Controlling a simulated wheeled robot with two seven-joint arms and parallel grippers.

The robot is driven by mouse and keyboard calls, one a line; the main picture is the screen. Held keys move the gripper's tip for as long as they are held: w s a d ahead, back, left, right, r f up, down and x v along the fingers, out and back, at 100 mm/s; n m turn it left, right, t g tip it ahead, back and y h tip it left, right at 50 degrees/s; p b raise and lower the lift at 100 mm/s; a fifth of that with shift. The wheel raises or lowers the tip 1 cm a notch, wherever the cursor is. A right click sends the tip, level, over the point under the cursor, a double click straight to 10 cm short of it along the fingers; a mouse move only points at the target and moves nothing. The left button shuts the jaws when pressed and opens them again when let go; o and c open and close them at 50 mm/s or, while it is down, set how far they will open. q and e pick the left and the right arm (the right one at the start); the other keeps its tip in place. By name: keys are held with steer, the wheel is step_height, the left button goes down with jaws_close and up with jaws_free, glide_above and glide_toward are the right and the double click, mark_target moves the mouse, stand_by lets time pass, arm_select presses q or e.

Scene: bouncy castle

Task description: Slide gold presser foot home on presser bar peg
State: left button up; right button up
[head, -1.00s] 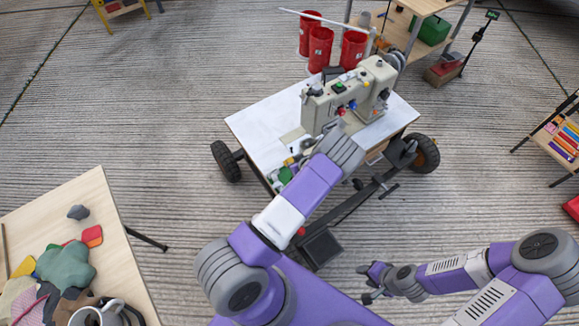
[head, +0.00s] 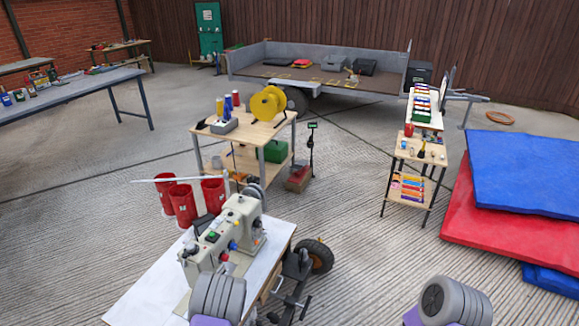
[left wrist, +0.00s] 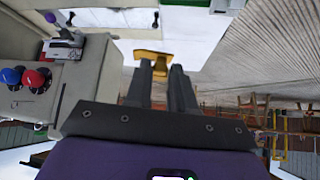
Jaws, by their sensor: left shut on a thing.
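The gold presser foot (left wrist: 150,56) is between the tips of my left gripper (left wrist: 160,70) in the left wrist view, and the jaws are shut on it. The pale sewing machine (left wrist: 92,72) fills the left of that view, beside the fingers, with red and blue knobs. In the head view the machine (head: 226,238) stands on a white-topped table (head: 150,290). My left wrist is in front of its lower part and hides the left gripper and foot. I cannot make out the presser bar peg or whether the foot touches it. My right gripper is out of view.
Red buckets (head: 182,203) stand behind the machine. A wooden cart (head: 262,135) with a yellow reel is farther back. A wheel (head: 318,257) stands right of the table. Blue and red mats (head: 480,215) lie at right. Open floor lies between.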

arm_select(q)
steer(key=d+r+m+t+h+p, duration=0.1)
steer(key=d+r+m+h, duration=0.15)
steer(key=r, duration=0.45)
steer(key=d+r+m+t+h+p, duration=0.1)
steer(key=d+r+m+t, duration=0.2)
steer(key=r, duration=0.4)
steer(key=s+d+r+m+h+p, duration=0.1)
steer(key=s+d+r+m+h, duration=0.2)
steer(key=r, duration=0.7)
steer(key=s+d+m, duration=0.2)
steer(key=s+d, duration=0.2)
steer(key=shift+s+r+g, duration=0.15)
steer(key=shift+s+g, duration=0.15)
steer(key=shift+s, duration=0.1)
steer(key=shift+m, duration=0.25)
